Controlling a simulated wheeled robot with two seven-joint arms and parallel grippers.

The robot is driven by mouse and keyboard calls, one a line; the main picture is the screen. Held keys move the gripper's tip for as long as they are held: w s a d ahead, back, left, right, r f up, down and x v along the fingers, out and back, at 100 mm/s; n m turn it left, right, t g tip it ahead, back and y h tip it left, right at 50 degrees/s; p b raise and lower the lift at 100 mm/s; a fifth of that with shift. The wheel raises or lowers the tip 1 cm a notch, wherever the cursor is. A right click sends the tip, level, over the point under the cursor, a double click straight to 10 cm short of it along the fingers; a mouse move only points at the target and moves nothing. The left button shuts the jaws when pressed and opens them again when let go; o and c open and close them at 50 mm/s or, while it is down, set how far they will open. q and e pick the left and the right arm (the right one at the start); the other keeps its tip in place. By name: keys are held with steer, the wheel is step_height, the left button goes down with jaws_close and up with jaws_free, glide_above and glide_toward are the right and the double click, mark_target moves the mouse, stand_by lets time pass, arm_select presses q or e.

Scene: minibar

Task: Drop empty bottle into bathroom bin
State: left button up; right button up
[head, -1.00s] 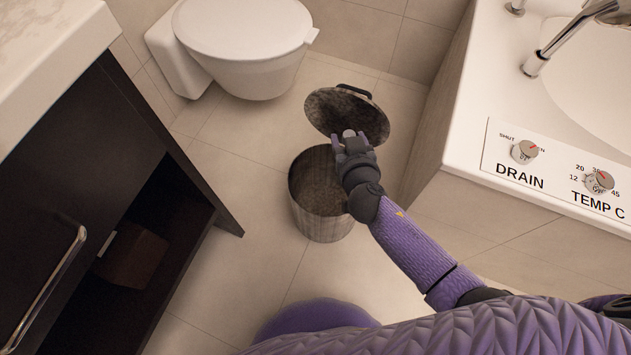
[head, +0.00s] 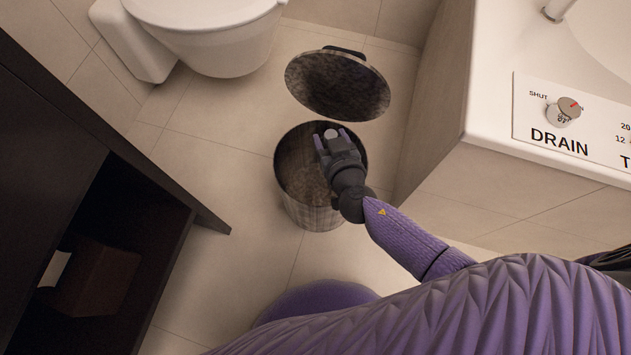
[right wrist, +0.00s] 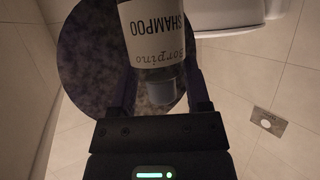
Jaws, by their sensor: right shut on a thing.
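The bathroom bin (head: 312,217) is round and brownish grey and stands on the tiled floor, mid-frame in the head view. Its round lid (head: 338,85) is open and tilted up at the back; it also shows dark behind the bottle in the right wrist view (right wrist: 83,75). My right gripper (head: 331,140) is over the bin's opening, shut on a bottle (right wrist: 155,35) labelled "SHAMPOO". In the right wrist view the bottle's narrow grey neck end lies between the fingers. In the head view only a small light grey end (head: 331,133) of it shows. My left gripper is not in view.
A white toilet (head: 205,35) is behind and left of the bin. A dark open cabinet (head: 90,160) stands at the left with a brown box (head: 95,280) inside. A white sink counter (head: 490,100) with a drain knob is at the right. Floor between is clear.

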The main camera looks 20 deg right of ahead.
steer(key=shift+f, duration=0.4)
steer(key=o, duration=1.3)
steer(key=shift+c, duration=0.2)
steer(key=shift+s+r, duration=0.1)
steer(key=shift+s, duration=0.05)
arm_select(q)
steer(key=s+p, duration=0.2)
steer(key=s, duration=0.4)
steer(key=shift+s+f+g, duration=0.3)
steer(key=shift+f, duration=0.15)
arm_select(e)
steer(key=v, duration=0.9)
steer(key=shift+s, duration=0.3)
